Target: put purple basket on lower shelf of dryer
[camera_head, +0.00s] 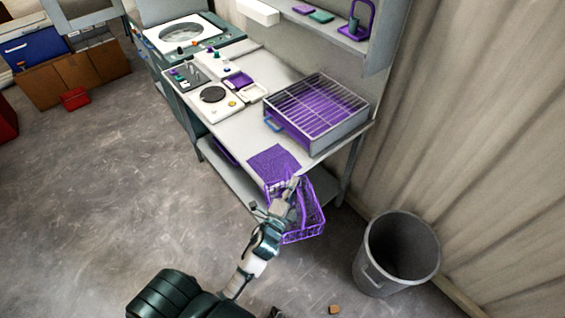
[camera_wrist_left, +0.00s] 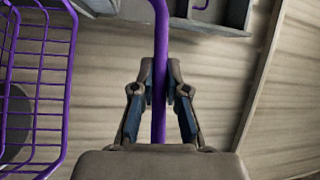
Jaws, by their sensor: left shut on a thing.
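The purple wire basket (camera_head: 303,236) hangs in front of the table's near end in the head view. My left gripper (camera_head: 287,192) is shut on its handle, an upright purple bar (camera_wrist_left: 160,50) between the fingers in the left wrist view. Basket wires (camera_wrist_left: 66,100) show at the left of that view. A grey box with a wire rack on top and purple inside (camera_head: 345,128), which looks like the dryer, stands on the table's near end. Its lower shelf cannot be made out. My right gripper is not in view.
A purple mat (camera_head: 273,162) lies at the near edge of the table (camera_head: 238,128), beside the basket. A lower shelf (camera_head: 228,174) runs under the table. A grey bin (camera_head: 372,250) stands on the floor to the right. A wall shelf (camera_head: 335,30) hangs above.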

